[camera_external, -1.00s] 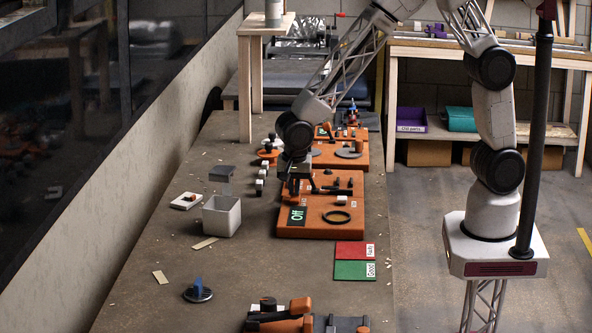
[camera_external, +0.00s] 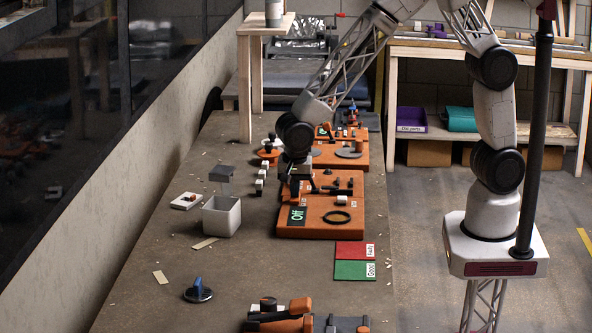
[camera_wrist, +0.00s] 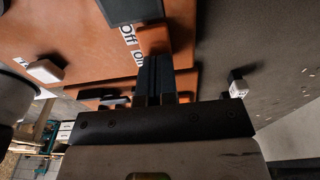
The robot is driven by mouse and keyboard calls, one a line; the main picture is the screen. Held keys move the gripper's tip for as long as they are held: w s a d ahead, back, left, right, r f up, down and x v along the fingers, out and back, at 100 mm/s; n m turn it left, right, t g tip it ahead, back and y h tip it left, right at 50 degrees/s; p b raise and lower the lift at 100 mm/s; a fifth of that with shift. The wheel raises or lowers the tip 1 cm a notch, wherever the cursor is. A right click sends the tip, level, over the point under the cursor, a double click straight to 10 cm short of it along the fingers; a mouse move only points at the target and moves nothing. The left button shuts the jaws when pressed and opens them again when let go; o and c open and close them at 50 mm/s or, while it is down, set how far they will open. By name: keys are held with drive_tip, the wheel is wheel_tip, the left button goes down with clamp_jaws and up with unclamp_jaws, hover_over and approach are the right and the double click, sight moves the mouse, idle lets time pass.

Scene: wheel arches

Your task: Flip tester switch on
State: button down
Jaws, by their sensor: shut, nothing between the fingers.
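The tester (camera_external: 312,228) is an orange board on the bench, and its small dark display (camera_external: 297,216) reads "Off" in green. In the wrist view, the display (camera_wrist: 132,10) is at the top edge, with "Off" and "On" labels (camera_wrist: 129,36) below it. An orange raised piece (camera_wrist: 153,38), apparently the switch, stands beside these labels. My gripper (camera_wrist: 154,62) is shut and empty, its dark fingertips close to this piece; I cannot tell whether they touch. In the external view, my gripper (camera_external: 296,192) is over the board's left side, partly hidden by my wrist.
A black ring (camera_external: 337,217) lies on the board. Red (camera_external: 350,249) and green (camera_external: 350,270) mats lie in front. A grey open box (camera_external: 222,217) stands to the left. Another orange board (camera_external: 345,160) is behind.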

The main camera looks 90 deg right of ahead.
sight(295, 200)
drive_tip(key=shift+s+a+f, duration=0.25)
drive_tip(key=shift+s+f, duration=0.1)
drive_tip(key=shift+f, duration=0.2)
drive_tip(key=shift+r, duration=0.4)
wheel_tip(295, 200, up, 14)
drive_tip(key=a, duration=0.1)
drive_tip(key=shift+w, duration=0.35)
drive_tip(key=shift+r, duration=0.15)
drive_tip(key=shift+a+h, duration=0.4)
drive_tip(key=shift+h, duration=0.2)
idle(0.3)
drive_tip(key=d+f, duration=0.1)
drive_tip(key=f, duration=0.3)
drive_tip(key=d+f, duration=0.1)
drive_tip(key=f, duration=0.4)
drive_tip(key=d+f, duration=0.1)
drive_tip(key=f, duration=0.3)
drive_tip(key=shift+f, duration=0.3)
